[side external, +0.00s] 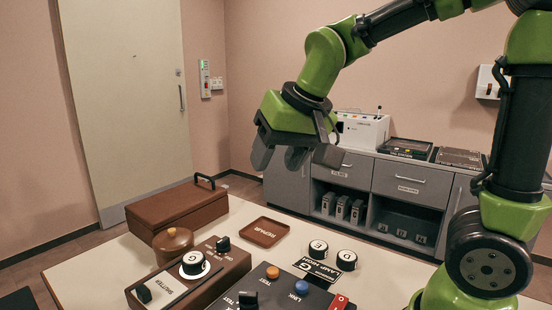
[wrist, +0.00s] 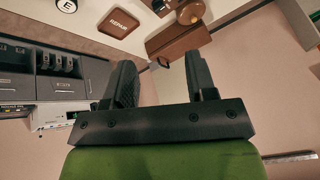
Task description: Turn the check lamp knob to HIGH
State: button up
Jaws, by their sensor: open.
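A card reading "LAMP HIGH" (side external: 317,269) lies on the table beside two round black pieces with white lettered tops (side external: 318,249). A black knob on a white dial (side external: 194,263) sits on a brown box marked SHUTTER (side external: 222,270). A dark panel (side external: 275,293) carries an orange button (side external: 272,272), a blue button (side external: 301,287) and a black switch (side external: 248,298), cut off by the lower edge. No readable label shows which control is the check lamp knob. My gripper (side external: 295,158) is open and empty, high above the table; its fingers also show in the wrist view (wrist: 160,62).
A brown case with a handle (side external: 176,207) and a round brown lidded piece (side external: 173,243) stand at the table's left. A REPAIR tray (side external: 264,232) lies near the back edge. A grey cabinet (side external: 386,199) stands behind. The air around my gripper is clear.

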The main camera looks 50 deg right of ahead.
jog(key=shift+o, duration=0.5)
jog(key=shift+w+f, duration=0.15)
jog(key=shift+w, duration=0.15)
jog(key=n+g, duration=0.1)
jog(key=n, duration=0.4)
send_near(224, 240)
jog(key=x, duration=0.9)
jog(key=shift+a, duration=0.1)
jog(key=c, duration=0.9)
